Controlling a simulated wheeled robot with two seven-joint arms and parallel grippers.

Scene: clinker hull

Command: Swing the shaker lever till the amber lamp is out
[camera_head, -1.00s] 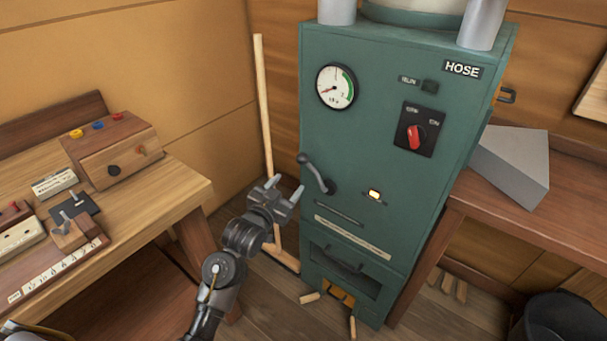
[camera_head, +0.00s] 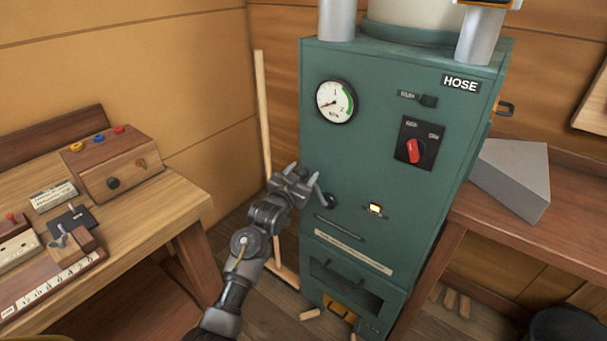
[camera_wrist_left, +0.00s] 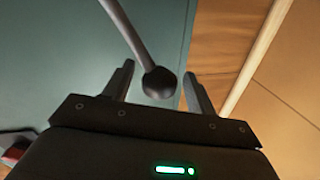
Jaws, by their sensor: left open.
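The green cabinet (camera_head: 450,130) marked HOSE stands in the middle of the head view. Its amber lamp (camera_head: 375,209) is lit. The shaker lever's pivot (camera_head: 329,201) shows on the cabinet's front, left of the lamp; the rest of the lever is mostly hidden by my left gripper (camera_head: 304,173). In the left wrist view, the lever's rod (camera_wrist_left: 126,30) ends in a dark round knob (camera_wrist_left: 160,83), which sits between the open fingers of my left gripper (camera_wrist_left: 160,72). Neither finger visibly presses on it. My right gripper is out of view.
A dial gauge (camera_head: 335,101) and a red rotary switch (camera_head: 414,151) are on the cabinet's front. A wooden pole (camera_head: 263,110) leans just left of the cabinet. A workbench (camera_head: 170,210) with small devices is at left. A grey wedge block (camera_head: 515,175) lies on the right bench.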

